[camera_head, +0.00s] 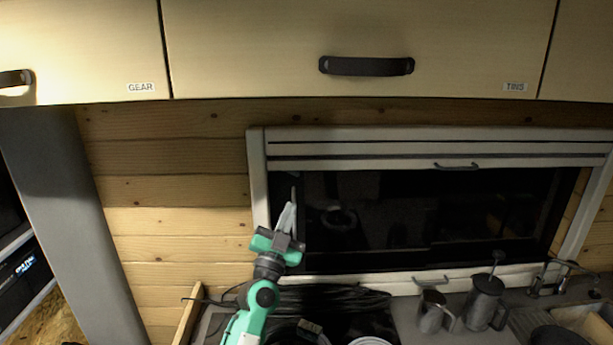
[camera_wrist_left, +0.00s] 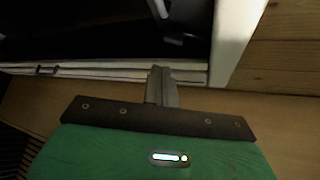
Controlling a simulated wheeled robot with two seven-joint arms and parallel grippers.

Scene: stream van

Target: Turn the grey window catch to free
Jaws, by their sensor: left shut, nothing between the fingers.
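The window (camera_head: 420,215) has dark glass in a pale frame. A thin grey upright piece, which looks like the window catch (camera_head: 293,194), shows near the left side of the glass, just above my left fingertips. In the left wrist view a light grey bar, likely the same catch (camera_wrist_left: 158,8), is at the top edge, partly cut off. My left gripper (camera_head: 290,208) is shut and empty in front of the window's lower left part. Its fingers (camera_wrist_left: 157,70) point toward the window, apart from the bar in the wrist view. The catch's exact turn is hard to tell. My right gripper is not in view.
Overhead cupboards with a dark handle (camera_head: 366,66) run above the window. Below are a coil of black cable (camera_head: 335,297), a metal jug (camera_head: 432,312), a press pot (camera_head: 485,302) and a tap (camera_head: 553,277). A grey pillar (camera_head: 75,220) stands left.

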